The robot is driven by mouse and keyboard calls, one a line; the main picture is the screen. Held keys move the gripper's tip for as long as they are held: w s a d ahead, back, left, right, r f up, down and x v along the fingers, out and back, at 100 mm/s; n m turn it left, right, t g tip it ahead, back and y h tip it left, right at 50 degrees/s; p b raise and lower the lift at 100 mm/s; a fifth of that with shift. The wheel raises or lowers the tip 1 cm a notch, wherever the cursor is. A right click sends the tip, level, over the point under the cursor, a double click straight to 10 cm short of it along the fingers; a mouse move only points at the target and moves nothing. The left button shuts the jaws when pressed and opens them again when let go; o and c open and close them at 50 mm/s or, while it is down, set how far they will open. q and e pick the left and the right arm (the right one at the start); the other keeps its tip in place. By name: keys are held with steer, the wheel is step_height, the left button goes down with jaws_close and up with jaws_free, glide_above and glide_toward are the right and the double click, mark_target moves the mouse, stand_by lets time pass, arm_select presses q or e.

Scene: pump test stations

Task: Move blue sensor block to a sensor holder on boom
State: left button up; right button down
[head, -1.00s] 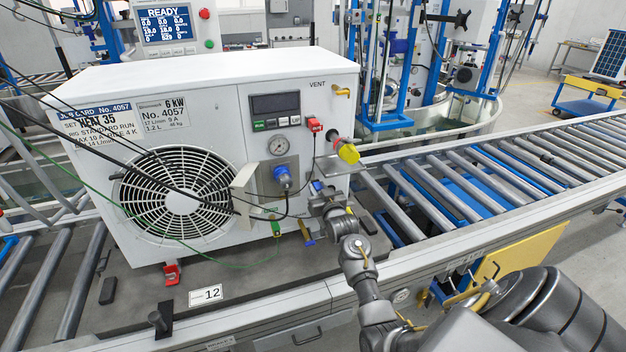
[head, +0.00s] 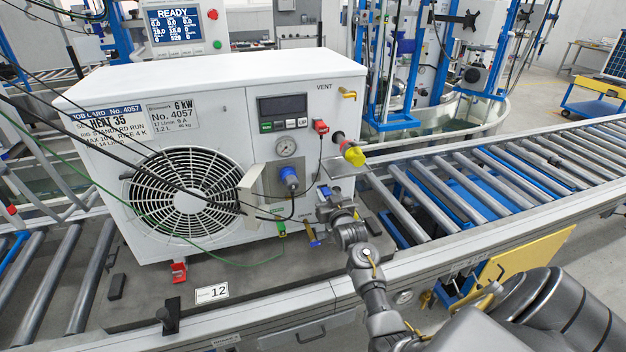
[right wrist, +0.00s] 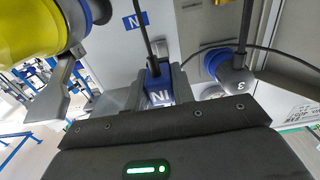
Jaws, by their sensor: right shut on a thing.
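In the head view my right gripper (head: 328,202) is in front of the lower right of the white unit's face. A small blue patch (head: 325,191) shows at its tip. The block is mostly hidden there by the gripper. I cannot clearly make out the boom or a sensor holder. My left gripper is not in view.
The white heat unit (head: 215,80) stands on a roller conveyor (head: 480,180). A blue plug (head: 289,177) and a yellow-capped fitting (head: 353,154) stick out close to my right gripper. Black cables cross the unit's front. A blue N label (right wrist: 135,21) shows in the wrist view.

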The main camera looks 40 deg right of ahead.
steer(key=s+a+r+n+y, duration=0.1)
steer(key=s+a+r, duration=0.3)
steer(key=a, duration=0.5)
steer(key=s+a+r+n+y, duration=0.1)
steer(key=s+a+r+y, duration=0.2)
steer(key=s+a, duration=0.4)
steer(key=s+a+r+n+t+y, duration=0.1)
steer(key=s+a+r, duration=0.3)
steer(key=a, duration=0.8)
steer(key=shift+s+a+r+n+y, duration=0.35)
steer(key=shift+s+r+n+y, duration=0.05)
steer(key=shift+s, duration=0.5)
